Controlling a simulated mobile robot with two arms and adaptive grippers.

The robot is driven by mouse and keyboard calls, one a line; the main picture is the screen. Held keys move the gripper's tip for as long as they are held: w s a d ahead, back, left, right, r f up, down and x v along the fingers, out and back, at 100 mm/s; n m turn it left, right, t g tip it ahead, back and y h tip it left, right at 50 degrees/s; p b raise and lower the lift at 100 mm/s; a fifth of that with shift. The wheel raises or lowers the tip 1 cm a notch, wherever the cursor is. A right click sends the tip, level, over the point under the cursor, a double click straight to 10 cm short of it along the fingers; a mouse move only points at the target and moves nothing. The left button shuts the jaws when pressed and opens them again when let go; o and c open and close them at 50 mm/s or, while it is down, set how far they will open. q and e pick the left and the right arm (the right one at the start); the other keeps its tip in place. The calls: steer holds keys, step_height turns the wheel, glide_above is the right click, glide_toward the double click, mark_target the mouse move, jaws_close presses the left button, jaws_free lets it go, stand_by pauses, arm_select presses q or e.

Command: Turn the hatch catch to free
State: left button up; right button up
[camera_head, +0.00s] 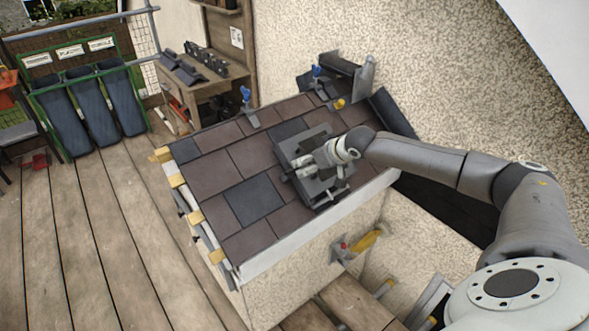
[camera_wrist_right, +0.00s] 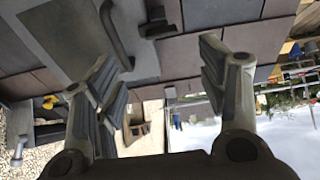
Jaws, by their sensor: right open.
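The roof hatch (camera_head: 291,149) is a grey raised panel set in the brown and slate tiles, partly covered by my right gripper (camera_head: 305,166). In the right wrist view the hatch (camera_wrist_right: 65,35) shows at the upper left with a curved bar handle (camera_wrist_right: 116,36). A small dark fitting (camera_wrist_right: 158,22), which looks like the catch, stands beside the handle. My right gripper (camera_wrist_right: 162,75) has its fingers spread wide, with nothing between them. The fitting lies beyond the fingertips, apart from them as far as I can tell. My left gripper is in neither view.
Blue-handled clamps (camera_head: 247,104) stand along the roof's upper edge. A wooden bench (camera_head: 215,82) with dark tiles is behind. A green rack (camera_head: 92,95) of dark panels stands at the left. The plank floor (camera_head: 110,240) left of the roof is mostly clear.

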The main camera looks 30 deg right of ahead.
mark_target(293, 170)
steer(key=p+x, duration=0.1)
steer(key=x, duration=0.8)
steer(key=shift+w+a+f, duration=0.1)
steer(key=shift+a, duration=0.05)
steer(key=shift+w+f, duration=0.5)
steer(key=c, duration=1)
